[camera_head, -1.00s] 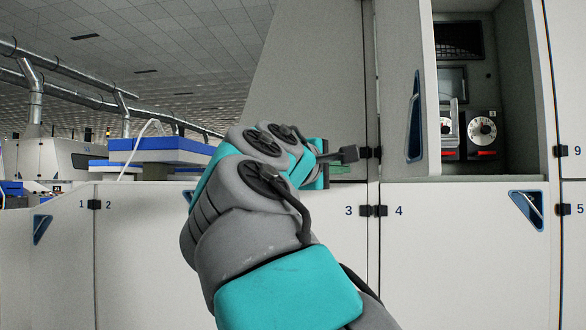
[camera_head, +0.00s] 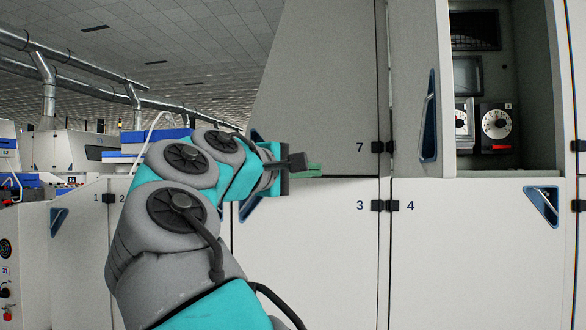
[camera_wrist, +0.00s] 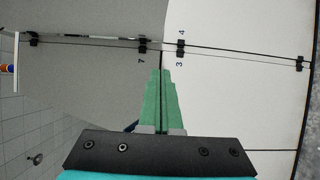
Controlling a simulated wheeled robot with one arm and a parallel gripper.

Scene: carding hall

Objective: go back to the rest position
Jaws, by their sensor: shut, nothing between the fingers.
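My gripper (camera_head: 314,170) shows at the end of my grey and teal arm in the head view, in front of the pale machine cabinet. Its green fingers also show in the wrist view (camera_wrist: 162,95), pressed together with nothing between them. The fingers point toward the cabinet panels numbered 7 (camera_head: 340,95) and 3 (camera_head: 300,245). I cannot tell how far the fingertips are from the panels. My arm hides part of panels 2 and 3.
An open compartment (camera_head: 520,120) at the upper right holds dial units (camera_head: 494,125). Its door (camera_head: 421,90) stands open to the left of it. Black hinges (camera_head: 384,206) join the panels. Metal ducts (camera_head: 48,85) run under the ceiling. A control panel (camera_head: 6,265) stands at the left edge.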

